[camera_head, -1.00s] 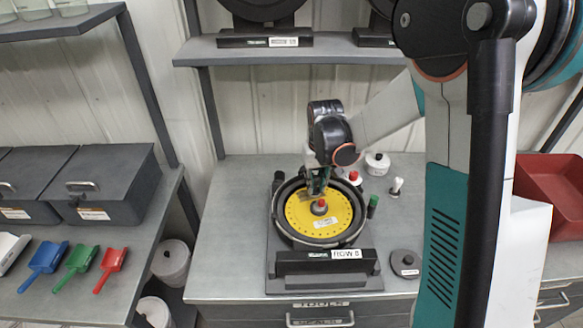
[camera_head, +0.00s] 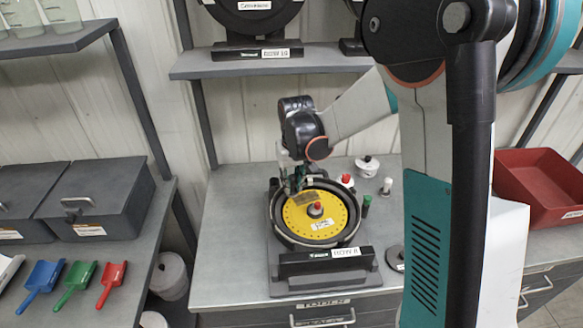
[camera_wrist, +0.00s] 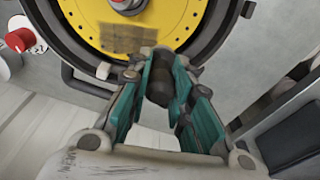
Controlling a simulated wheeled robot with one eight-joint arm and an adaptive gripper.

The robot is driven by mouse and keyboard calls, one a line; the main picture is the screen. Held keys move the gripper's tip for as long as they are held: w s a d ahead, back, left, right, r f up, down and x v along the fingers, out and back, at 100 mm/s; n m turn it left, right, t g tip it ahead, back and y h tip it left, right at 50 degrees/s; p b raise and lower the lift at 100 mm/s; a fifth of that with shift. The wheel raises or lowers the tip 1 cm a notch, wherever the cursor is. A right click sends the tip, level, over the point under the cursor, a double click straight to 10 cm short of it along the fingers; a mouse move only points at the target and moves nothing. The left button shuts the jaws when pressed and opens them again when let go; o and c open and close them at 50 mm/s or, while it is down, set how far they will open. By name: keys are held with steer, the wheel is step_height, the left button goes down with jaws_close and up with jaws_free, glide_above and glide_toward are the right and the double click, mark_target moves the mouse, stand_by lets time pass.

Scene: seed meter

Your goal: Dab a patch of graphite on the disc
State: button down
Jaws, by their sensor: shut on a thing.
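The yellow disc (camera_head: 337,205) lies in a round black housing on a bench stand, with a red-topped hub (camera_head: 316,208) at its centre. The disc also shows in the wrist view (camera_wrist: 185,18). A brownish-grey, roughly rectangular smudged patch (camera_wrist: 128,39) is on the disc's face; it shows in the head view (camera_head: 306,198) below my gripper. My gripper (camera_head: 296,182) is at the disc's far left edge. In the wrist view my gripper (camera_wrist: 160,82) is shut on a dark, stubby cylindrical thing (camera_wrist: 160,92). Whether that thing touches the disc cannot be told.
A red-capped white jar (camera_head: 346,182), a green bottle (camera_head: 366,206), a small white-topped item (camera_head: 387,186) and a lidded white pot (camera_head: 367,166) stand right of the housing. A red bin (camera_head: 540,185) is far right. Scoops (camera_head: 76,285) lie on the left bench.

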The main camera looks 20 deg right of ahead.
steer(key=shift+r+p, duration=1.1)
steer(key=shift+r, duration=1)
steer(key=shift+d, duration=0.15)
